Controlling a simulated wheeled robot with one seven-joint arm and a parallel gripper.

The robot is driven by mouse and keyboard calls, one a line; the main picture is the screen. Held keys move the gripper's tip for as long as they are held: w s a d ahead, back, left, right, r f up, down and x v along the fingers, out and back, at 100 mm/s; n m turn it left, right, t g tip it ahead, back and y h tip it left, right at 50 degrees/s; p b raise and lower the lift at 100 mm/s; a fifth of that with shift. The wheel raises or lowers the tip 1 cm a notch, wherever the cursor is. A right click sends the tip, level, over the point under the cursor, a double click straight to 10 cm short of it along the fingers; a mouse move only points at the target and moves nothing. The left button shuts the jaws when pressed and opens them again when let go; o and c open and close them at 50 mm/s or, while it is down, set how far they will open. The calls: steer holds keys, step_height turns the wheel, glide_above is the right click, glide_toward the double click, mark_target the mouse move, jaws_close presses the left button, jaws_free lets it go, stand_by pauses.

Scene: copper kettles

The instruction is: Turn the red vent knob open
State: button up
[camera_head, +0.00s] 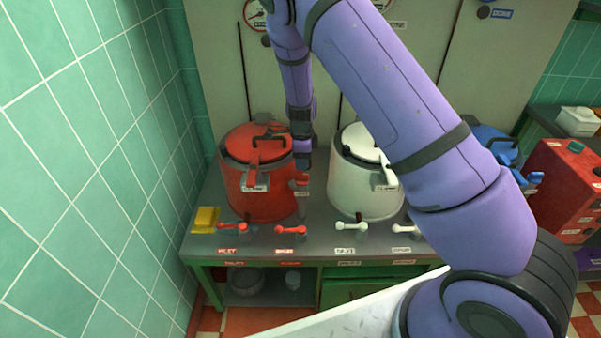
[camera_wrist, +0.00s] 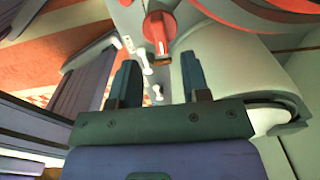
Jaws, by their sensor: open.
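The red vent knob (camera_wrist: 160,27) shows in the wrist view as a round red disc with a raised bar across it, beyond my fingertips and roughly in line with the gap between them. A small red fitting at the right side of the red kettle (camera_head: 262,196), just below my gripper in the head view, looks like the same knob (camera_head: 301,184). My gripper (camera_head: 303,164) points down between the red and white kettles. Its two fingers are apart and empty in the wrist view (camera_wrist: 158,77). I see no contact with the knob.
The white kettle (camera_head: 360,190) stands close on the right of my gripper. Red taps (camera_head: 290,230) and white taps (camera_head: 350,226) line the bench front (camera_head: 265,242). A yellow block (camera_head: 205,219) lies at the left. A blue kettle (camera_head: 492,142) is partly behind my arm.

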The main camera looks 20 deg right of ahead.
mark_target(302, 174)
step_height(302, 174, down, 6)
steer(key=shift+r, duration=0.1)
stand_by(0.4)
jaws_close()
